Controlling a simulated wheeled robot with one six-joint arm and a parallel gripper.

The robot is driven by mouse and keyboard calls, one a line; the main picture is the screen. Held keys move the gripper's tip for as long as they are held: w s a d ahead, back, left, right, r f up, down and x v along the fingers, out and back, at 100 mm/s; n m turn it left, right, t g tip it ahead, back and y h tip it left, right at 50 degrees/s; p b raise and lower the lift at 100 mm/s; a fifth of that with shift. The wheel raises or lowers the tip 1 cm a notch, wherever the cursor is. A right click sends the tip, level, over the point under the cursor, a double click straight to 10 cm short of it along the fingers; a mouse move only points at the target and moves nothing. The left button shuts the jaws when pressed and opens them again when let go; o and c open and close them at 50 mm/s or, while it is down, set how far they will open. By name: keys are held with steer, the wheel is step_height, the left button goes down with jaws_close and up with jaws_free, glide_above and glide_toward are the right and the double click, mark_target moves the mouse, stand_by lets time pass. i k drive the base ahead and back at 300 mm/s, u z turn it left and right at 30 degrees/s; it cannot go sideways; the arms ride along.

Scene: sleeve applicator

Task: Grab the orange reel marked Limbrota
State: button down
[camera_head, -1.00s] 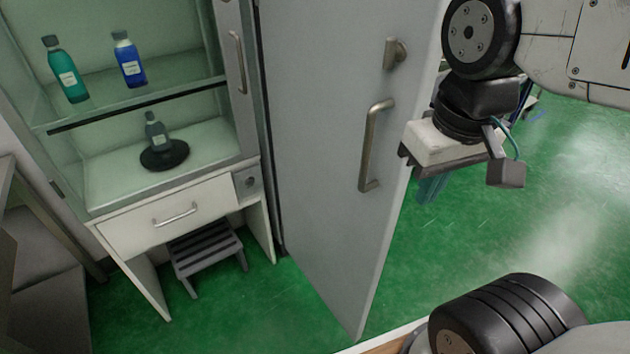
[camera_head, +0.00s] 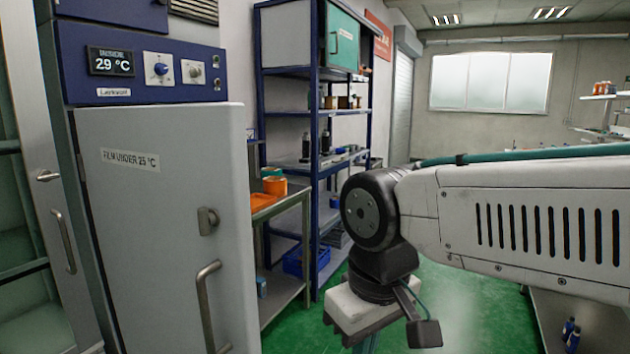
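No reel marked Limbrota can be read in view. A small orange round item (camera_head: 274,185) stands on a bench right of the grey cabinet, with a flat orange item (camera_head: 262,202) beside it. I cannot tell whether either is a reel. My gripper (camera_head: 366,343) points down at the lower middle, apart from both and nearer to me. Its fingertips are cut off by the bottom edge, so its opening is hidden.
The grey cabinet door (camera_head: 165,230) is shut, labelled "FILM UNDER 25 °C", under a display (camera_head: 111,62) reading 29 °C. A glass-fronted cabinet (camera_head: 45,200) stands at left. A blue shelf rack (camera_head: 316,130) stands behind the bench (camera_head: 290,202). Green floor (camera_head: 470,315) shows at right.

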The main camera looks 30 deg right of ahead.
mark_target(274, 186)
steer(key=z, duration=1.1)
steer(key=i, duration=2.25)
steer(key=u, duration=0.65)
steer(key=i, duration=1.45)
steer(key=u, duration=0.4)
